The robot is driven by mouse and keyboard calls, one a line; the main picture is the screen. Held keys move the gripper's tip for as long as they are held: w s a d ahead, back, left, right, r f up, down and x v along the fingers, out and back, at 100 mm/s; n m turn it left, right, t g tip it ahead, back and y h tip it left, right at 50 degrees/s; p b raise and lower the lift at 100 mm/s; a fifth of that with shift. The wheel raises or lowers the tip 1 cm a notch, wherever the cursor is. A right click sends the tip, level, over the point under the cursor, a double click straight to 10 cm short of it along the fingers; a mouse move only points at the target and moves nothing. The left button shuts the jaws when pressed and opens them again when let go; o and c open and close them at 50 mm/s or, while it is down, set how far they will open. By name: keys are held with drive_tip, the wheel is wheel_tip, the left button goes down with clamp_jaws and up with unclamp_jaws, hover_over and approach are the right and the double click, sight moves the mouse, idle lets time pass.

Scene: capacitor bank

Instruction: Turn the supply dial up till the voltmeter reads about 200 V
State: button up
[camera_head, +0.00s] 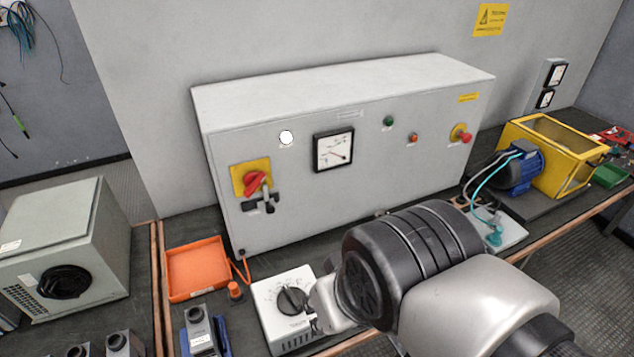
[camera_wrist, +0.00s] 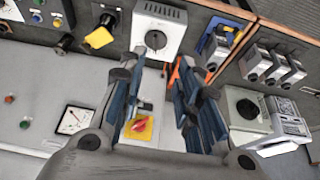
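The supply dial (camera_head: 292,300) is a black knob on a white box (camera_head: 270,322) at the front of the bench. In the wrist view the dial (camera_wrist: 155,40) lies just beyond and between my fingertips. My gripper (camera_wrist: 160,62) is open, with a clear gap between its blue-and-black fingers. I see no finger touching the dial, though the distance is hard to judge. In the head view my arm hides most of the gripper, right beside the dial box.
The grey cabinet (camera_head: 290,215) stands behind the dial box, with a red switch (camera_head: 255,182) on a yellow plate. An orange tray (camera_head: 197,268) and a small orange-topped part (camera_head: 235,290) lie left of the box. A blue motor (camera_head: 518,170) stands right.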

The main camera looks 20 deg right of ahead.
drive_tip(key=n+g+p, duration=0.2)
drive_tip(key=g+p, duration=0.3)
drive_tip(key=p, duration=0.3)
hover_over(291, 295)
wheel_tip(291, 295, down, 12)
wheel_tip(291, 295, down, 18)
drive_tip(key=b, duration=0.4)
drive_tip(key=shift+r, duration=0.1)
clamp_jaws()
